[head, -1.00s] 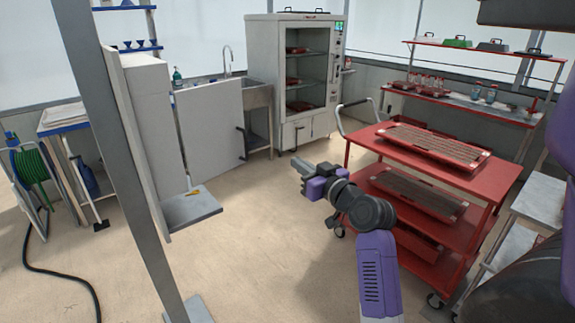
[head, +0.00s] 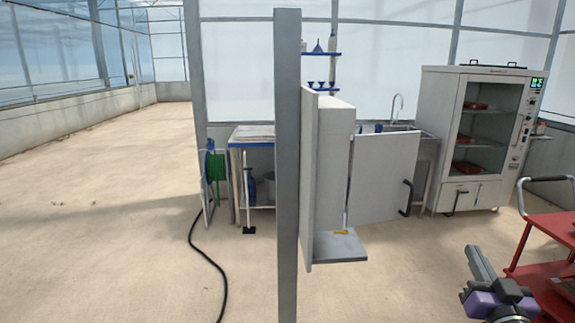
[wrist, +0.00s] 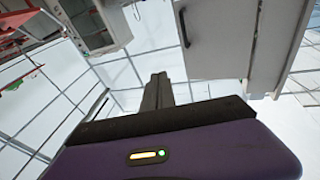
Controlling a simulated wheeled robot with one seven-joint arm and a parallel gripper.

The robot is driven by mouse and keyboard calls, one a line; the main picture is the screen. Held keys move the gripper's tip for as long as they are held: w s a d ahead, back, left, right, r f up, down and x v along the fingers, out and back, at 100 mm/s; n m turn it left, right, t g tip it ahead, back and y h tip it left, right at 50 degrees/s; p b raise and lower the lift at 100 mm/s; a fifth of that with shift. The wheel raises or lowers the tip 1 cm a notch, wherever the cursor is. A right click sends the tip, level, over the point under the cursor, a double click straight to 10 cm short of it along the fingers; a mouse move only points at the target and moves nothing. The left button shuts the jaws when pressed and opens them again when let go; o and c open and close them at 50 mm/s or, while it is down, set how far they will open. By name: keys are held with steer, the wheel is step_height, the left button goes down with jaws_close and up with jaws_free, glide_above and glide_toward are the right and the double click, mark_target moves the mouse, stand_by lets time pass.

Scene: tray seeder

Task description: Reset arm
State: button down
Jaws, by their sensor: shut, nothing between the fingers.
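My gripper (head: 478,262) shows at the lower right of the head view, at the end of my purple and grey arm. Its fingers are together and hold nothing. In the wrist view the shut fingers (wrist: 157,92) stick out past the dark edge of the purple gripper body. The gripper is in free air and touches nothing that I can see. Most of my arm is outside the head view.
A grey post (head: 287,160) stands close in the middle, beside a white cabinet with an open door (head: 382,175). A red cart (head: 550,235) is at the right edge, near my gripper. A glass-fronted chamber (head: 480,140) stands behind. The floor at left is clear, with a black hose (head: 212,262).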

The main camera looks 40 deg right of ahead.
steer(key=s+a+f+n+t+y, duration=0.1)
steer(key=a+f+n+t+y, duration=0.2)
steer(key=a, duration=0.9)
steer(key=s+a+f+n+y, duration=0.1)
steer(key=a+f+n+y, duration=0.3)
steer(key=a, duration=0.7)
steer(key=s+a+f+n+g+y, duration=0.1)
steer(key=s+a+f+y, duration=0.2)
steer(key=s+a, duration=0.3)
steer(key=s+a+f+n+g+y, duration=0.1)
steer(key=s+a+f+y, duration=0.3)
steer(key=a, duration=0.7)
steer(key=shift+s+a+f+n, duration=0.25)
steer(key=shift+s+n, duration=0.25)
steer(key=shift+s, duration=0.4)
steer(key=shift+r, duration=0.1)
